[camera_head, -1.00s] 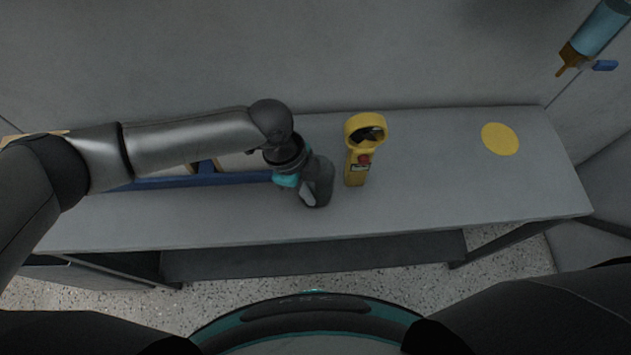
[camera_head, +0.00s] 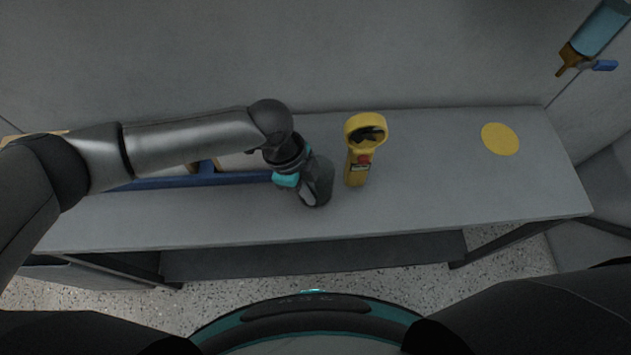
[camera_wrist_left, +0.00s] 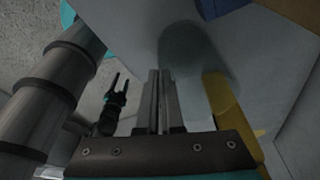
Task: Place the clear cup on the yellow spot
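The clear cup (camera_head: 325,176) is a dark, see-through shape on the grey table, left of the yellow scanner-like device. It also shows faintly in the left wrist view (camera_wrist_left: 200,50), just beyond and right of my fingertips. My left gripper (camera_head: 309,201) is low over the table at the cup's left side. In the left wrist view its two fingers (camera_wrist_left: 158,72) are close together; I cannot see clearly whether the cup's wall is between them. The yellow spot (camera_head: 500,139) is flat and bare at the table's right. My right gripper (camera_wrist_left: 119,82) hangs away from the table, its prongs apart.
The yellow handheld device (camera_head: 359,167) stands upright close right of the cup. A blue-edged tray (camera_head: 150,184) lies left, under my arm. A blue-filled dispenser (camera_head: 599,30) is on the right wall. The table (camera_head: 430,175) is clear between the yellow device and the spot.

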